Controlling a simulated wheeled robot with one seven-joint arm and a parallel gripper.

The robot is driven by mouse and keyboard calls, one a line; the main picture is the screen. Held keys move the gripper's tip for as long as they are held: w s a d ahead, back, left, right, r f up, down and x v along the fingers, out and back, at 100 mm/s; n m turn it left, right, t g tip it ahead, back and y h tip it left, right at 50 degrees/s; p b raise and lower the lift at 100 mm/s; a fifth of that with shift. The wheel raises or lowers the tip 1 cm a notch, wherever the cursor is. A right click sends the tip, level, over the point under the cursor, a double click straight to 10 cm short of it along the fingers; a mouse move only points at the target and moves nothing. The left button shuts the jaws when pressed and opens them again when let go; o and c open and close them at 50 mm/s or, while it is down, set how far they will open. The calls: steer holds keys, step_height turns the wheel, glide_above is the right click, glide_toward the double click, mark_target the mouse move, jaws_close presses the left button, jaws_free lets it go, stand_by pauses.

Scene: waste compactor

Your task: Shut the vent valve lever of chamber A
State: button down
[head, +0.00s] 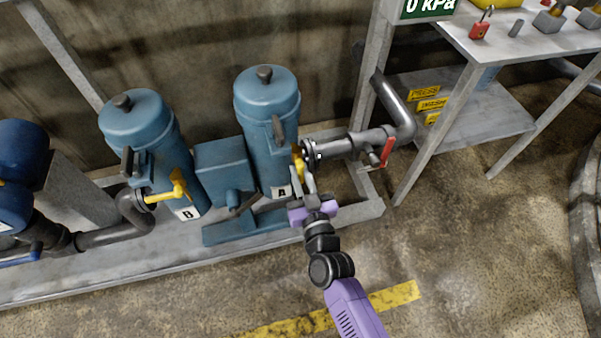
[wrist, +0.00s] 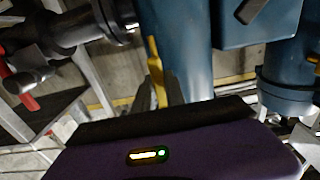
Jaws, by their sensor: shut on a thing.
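Chamber A (head: 268,110) is a blue cylinder with a dark top knob and a white "A" label (head: 282,192). A yellow lever (head: 298,160) stands at its right side, by the grey pipe joint. My gripper (head: 302,180) reaches it from the front and is shut on it. In the wrist view the yellow lever (wrist: 155,68) runs down between my fingers (wrist: 160,95), beside the blue cylinder (wrist: 180,45). The lever's lower end is partly hidden by my gripper. A dark handle (head: 278,130) is on the front of chamber A.
Chamber B (head: 140,130) with its own yellow lever (head: 178,187) stands left. A blue box (head: 225,168) sits between the chambers. A grey pipe (head: 345,147) with a red handle (head: 387,151) runs right, near a frame post (head: 370,70).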

steer(key=shift+s+a+r+m+p, duration=0.2)
steer(key=shift+a+r+m+p, duration=0.35)
steer(key=shift+m, duration=2.45)
steer(key=shift+s+a+r+m+p, duration=0.2)
steer(key=shift+a+r+m+p, duration=0.35)
steer(key=shift+m, duration=2.45)
steer(key=shift+s+a+r+m+p, duration=0.25)
steer(key=shift+a+r+m, duration=0.5)
steer(key=shift+m, duration=2.25)
steer(key=shift+w, duration=0.1)
steer(key=c, duration=1.4)
jaws_free()
